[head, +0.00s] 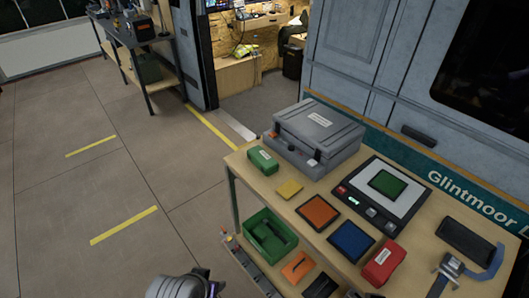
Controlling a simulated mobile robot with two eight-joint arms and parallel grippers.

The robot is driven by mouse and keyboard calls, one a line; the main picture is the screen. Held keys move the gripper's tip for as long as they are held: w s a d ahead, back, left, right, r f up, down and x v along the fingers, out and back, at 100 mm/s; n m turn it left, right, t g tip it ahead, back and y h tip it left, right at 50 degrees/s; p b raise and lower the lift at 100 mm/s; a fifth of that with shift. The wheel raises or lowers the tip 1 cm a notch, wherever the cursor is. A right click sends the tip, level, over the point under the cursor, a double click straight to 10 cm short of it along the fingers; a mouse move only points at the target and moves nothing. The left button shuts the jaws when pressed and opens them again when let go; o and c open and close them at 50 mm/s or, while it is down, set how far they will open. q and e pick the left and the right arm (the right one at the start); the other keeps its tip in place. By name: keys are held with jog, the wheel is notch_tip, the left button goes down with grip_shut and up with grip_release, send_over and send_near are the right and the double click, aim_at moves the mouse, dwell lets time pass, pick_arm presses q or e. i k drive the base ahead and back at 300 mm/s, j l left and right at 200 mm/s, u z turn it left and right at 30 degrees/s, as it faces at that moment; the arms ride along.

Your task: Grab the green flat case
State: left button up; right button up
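A flat green square case (387,184) lies on the pale top of a black-and-white device (405,207), on the right part of the wooden table. Flat cases of like shape lie nearer: an orange one (317,213) and a blue one (351,241). A grey part of my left arm, seemingly the gripper (190,285), shows at the bottom edge, left of the table and well apart from the green case. Its fingers are cut off or unclear. My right gripper is not in view.
A grey hard case (318,133) stands at the table's back, beside a small green box (263,160). Floor left is clear.

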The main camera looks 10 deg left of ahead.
aim_at(267, 164)
jog(key=i+j+z, duration=0.15)
jog(key=j, duration=0.2)
jog(key=i+j+z, duration=0.15)
jog(key=j, duration=0.2)
jog(key=i+j+z, duration=0.1)
jog(key=j, duration=0.25)
jog(key=i+j+z, duration=0.35)
jog(key=i+j, duration=0.4)
jog(key=j, duration=0.15)
